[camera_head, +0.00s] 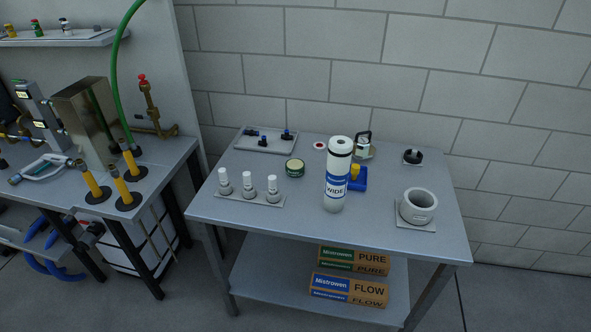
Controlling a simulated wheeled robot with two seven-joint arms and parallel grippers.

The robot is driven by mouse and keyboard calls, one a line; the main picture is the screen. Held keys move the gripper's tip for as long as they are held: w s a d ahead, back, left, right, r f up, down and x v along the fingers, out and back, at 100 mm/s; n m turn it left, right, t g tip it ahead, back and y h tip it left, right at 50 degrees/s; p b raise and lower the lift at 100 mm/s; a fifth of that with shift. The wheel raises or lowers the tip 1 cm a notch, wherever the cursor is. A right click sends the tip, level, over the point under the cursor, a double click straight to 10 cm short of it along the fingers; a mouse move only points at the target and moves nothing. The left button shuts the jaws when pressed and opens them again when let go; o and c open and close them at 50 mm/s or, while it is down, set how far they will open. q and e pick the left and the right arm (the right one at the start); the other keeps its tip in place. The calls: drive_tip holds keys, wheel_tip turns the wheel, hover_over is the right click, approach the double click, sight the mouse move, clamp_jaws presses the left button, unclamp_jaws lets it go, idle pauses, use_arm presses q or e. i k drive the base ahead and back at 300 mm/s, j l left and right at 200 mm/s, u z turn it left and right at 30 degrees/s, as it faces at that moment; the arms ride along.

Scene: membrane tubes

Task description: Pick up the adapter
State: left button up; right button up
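I cannot tell for certain which piece is the adapter. Small black and blue fittings (287,135) lie on a light tray (262,148) at the table's back left. A round black part (413,156) sits on a small plate at the back right. A thick grey ring-shaped part (418,206) stands on a square plate at the right. A tall white cylinder with a blue "WIDE" label (337,187) stands upright near the table's middle. Neither of my grippers is in view.
The grey table (310,218) also holds a rack with several white-topped pieces (249,195), a green round tin (295,168), a blue and yellow item (355,177) and a gauge (363,147). Boxes (349,289) lie on the lower shelf. A second bench (150,170) stands left.

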sight(272, 179)
drive_tip(key=i+j, duration=0.15)
drive_tip(key=j, duration=0.2)
drive_tip(key=i+j, duration=0.15)
drive_tip(key=j, duration=0.2)
drive_tip(key=i+j+z, duration=0.1)
drive_tip(key=j, duration=0.25)
